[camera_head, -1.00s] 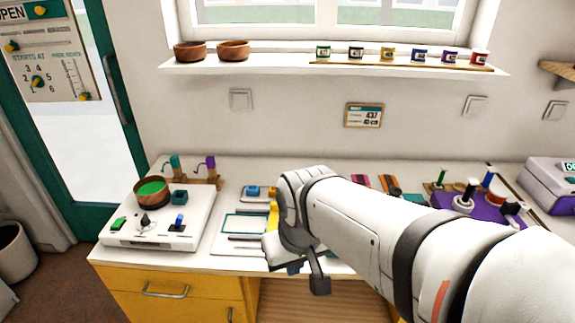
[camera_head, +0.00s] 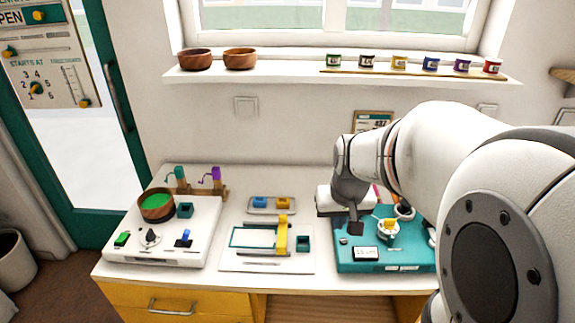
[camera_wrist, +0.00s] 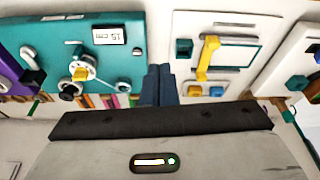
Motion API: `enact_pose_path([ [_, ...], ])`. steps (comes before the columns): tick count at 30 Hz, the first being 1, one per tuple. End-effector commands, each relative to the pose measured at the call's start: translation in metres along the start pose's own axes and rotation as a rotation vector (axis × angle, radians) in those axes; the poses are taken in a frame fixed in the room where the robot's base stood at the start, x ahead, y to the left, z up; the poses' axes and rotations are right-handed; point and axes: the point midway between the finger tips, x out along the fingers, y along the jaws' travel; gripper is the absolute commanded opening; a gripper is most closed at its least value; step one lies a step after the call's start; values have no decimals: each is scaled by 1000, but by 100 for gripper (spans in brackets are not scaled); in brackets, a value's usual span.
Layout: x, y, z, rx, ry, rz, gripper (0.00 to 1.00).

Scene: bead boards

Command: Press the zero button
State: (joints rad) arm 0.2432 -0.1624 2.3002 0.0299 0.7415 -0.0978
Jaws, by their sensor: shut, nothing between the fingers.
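The zero label cannot be read. In the wrist view the teal board (camera_wrist: 60,37) is at the left, with its display (camera_wrist: 109,34) reading what looks like 15 cm and the small button (camera_wrist: 137,51) near its edge. My gripper (camera_head: 355,229) is shut and empty above the board's back left part. Its fingers (camera_wrist: 159,72) show near the gap beside the white board.
A white board (camera_head: 235,265) with a yellow slider (camera_head: 282,235) lies left of the teal board. A white stove-like board (camera_head: 160,250) with a bowl (camera_head: 156,205) is farther left. My arm hides the counter's right side.

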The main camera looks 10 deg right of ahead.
Motion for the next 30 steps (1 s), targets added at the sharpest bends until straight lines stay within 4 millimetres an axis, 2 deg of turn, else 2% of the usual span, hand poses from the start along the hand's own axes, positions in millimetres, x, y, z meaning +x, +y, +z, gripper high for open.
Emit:
enact_pose_path([
  [1, 6, 13, -16, 29, -1, 7, 0],
  [3, 14, 27, -33, 59, 7, 15, 0],
  [6, 24, 43, -50, 88, 17, 24, 0],
  [9, 29, 52, -58, 104, 23, 29, 0],
  [23, 36, 54, -60, 108, 23, 30, 0],
  [26, 49, 54, -59, 108, 20, 29, 0],
  [30, 76, 55, -59, 109, 18, 29, 0],
])
